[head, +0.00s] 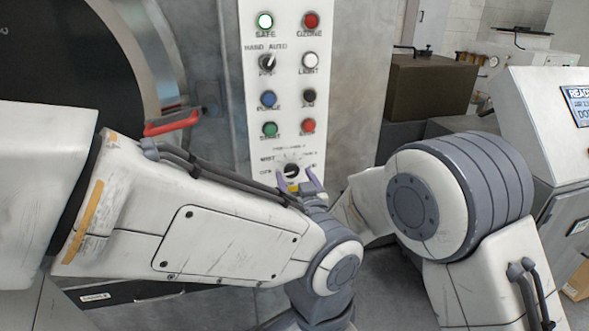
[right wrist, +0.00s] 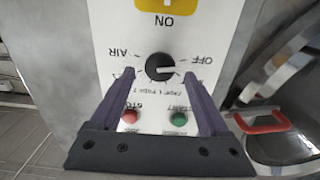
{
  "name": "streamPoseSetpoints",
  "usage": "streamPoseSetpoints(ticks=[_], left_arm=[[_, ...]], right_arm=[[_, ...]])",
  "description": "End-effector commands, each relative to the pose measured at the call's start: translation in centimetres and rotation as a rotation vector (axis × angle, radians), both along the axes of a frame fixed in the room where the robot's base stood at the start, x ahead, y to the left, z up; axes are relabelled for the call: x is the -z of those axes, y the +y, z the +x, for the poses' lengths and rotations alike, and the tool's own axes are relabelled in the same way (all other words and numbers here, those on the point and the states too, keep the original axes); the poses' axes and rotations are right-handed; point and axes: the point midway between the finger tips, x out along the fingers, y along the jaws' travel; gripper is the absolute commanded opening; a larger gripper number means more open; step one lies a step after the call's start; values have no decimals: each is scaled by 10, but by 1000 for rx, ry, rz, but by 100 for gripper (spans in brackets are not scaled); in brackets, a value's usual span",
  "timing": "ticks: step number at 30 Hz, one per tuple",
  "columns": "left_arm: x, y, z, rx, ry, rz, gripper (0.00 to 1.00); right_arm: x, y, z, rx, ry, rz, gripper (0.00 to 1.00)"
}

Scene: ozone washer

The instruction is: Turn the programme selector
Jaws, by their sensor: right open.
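The programme selector is a round black knob (head: 291,170) with a dial scale, low on the white control panel (head: 285,90). In the right wrist view the knob (right wrist: 160,67) appears upside down, with its pale mark pointing right, near the printed OFF. My right gripper (head: 298,182) is open, with purple fingers either side of the knob. In the right wrist view the open fingers (right wrist: 160,75) straddle the knob with gaps at both sides; whether their tips reach past its face is unclear. My left gripper is not visible.
Lamps, push buttons and a HAND/AUTO switch (head: 267,63) sit above the selector. A yellow plate (right wrist: 157,5) marked ON lies close to it. A red handle (head: 172,122) sticks out by the round door at left. A grey console (head: 545,120) stands at right.

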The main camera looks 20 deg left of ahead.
Motion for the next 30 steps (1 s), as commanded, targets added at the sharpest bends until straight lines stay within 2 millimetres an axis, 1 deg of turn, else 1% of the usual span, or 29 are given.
streamPoseSetpoints(ticks=[1, 3, 6, 14, 15, 17, 18, 20, 21, 26, 30], left_arm=[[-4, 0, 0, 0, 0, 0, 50], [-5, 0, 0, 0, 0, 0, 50], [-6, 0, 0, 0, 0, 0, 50], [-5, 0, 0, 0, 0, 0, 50], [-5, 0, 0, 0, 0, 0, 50], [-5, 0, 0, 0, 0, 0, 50], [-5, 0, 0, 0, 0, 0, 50], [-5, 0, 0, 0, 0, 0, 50], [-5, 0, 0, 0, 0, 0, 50], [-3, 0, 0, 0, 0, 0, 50], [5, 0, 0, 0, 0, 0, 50]], right_arm=[[-1, 3, 5, 0, 0, 0, 79], [-1, 6, 9, 0, 0, 0, 79], [1, 8, 12, 0, 1, -2, 79], [1, 8, 12, 0, 1, -1, 79], [1, 8, 12, 0, 1, -1, 64], [1, 8, 12, 0, 1, -1, 41], [1, 8, 12, 0, 1, -1, 26], [1, 8, 12, 0, 1, -1, 3], [1, 8, 12, 0, 1, -1, 0], [1, 8, 12, 0, 4, 7, 0], [2, 8, 12, 0, 22, 37, 0]])
